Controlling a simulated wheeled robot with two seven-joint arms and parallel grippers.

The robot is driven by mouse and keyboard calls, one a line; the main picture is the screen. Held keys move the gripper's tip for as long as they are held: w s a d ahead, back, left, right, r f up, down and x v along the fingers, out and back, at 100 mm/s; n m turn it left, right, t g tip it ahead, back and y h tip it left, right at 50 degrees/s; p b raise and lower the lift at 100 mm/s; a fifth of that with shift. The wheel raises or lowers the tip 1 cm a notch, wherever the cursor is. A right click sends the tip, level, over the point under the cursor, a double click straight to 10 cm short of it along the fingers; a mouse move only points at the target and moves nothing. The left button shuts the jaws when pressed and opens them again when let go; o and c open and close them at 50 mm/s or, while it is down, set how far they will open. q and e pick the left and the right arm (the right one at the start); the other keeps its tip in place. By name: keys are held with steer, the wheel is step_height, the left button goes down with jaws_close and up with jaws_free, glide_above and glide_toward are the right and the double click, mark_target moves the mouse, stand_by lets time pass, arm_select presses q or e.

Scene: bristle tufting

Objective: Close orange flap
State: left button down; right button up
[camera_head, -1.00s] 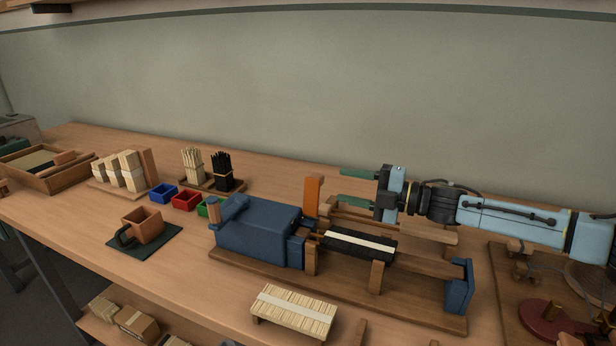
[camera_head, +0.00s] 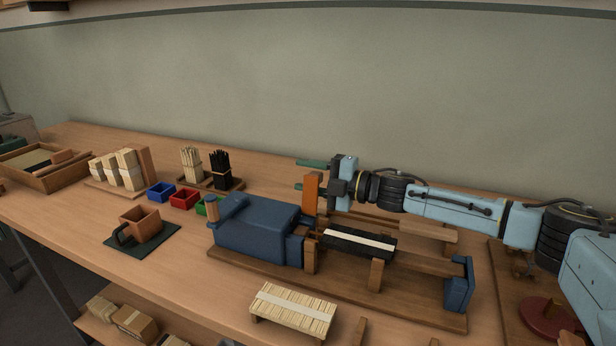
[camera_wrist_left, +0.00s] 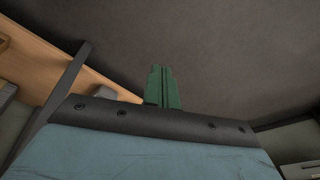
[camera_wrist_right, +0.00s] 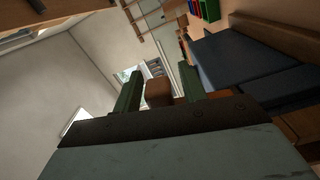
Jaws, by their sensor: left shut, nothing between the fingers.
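The orange flap (camera_head: 311,193) stands upright at the right end of the blue machine body (camera_head: 257,229), beside the dark bristle strip with a pale band (camera_head: 358,243). My right gripper (camera_head: 299,175) is behind the flap in the head view, fingers apart and pointing left; the flap hides part of the lower finger. In the right wrist view its green fingers (camera_wrist_right: 160,92) are spread, and a brown block (camera_wrist_right: 158,93) shows between or beyond them; I cannot tell contact. My left gripper (camera_wrist_left: 164,86) shows only in its wrist view, fingers together and empty.
Red (camera_head: 185,199) and blue (camera_head: 161,191) bins stand left of the machine. A slatted pale block (camera_head: 293,308) lies in front. A blue end block (camera_head: 458,284) stands at the machine's right end.

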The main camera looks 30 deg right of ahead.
steer(key=c, duration=0.7)
arm_select(q)
steer(key=shift+a, duration=0.3)
arm_select(e)
jaws_close()
steer(key=shift+s, duration=0.1)
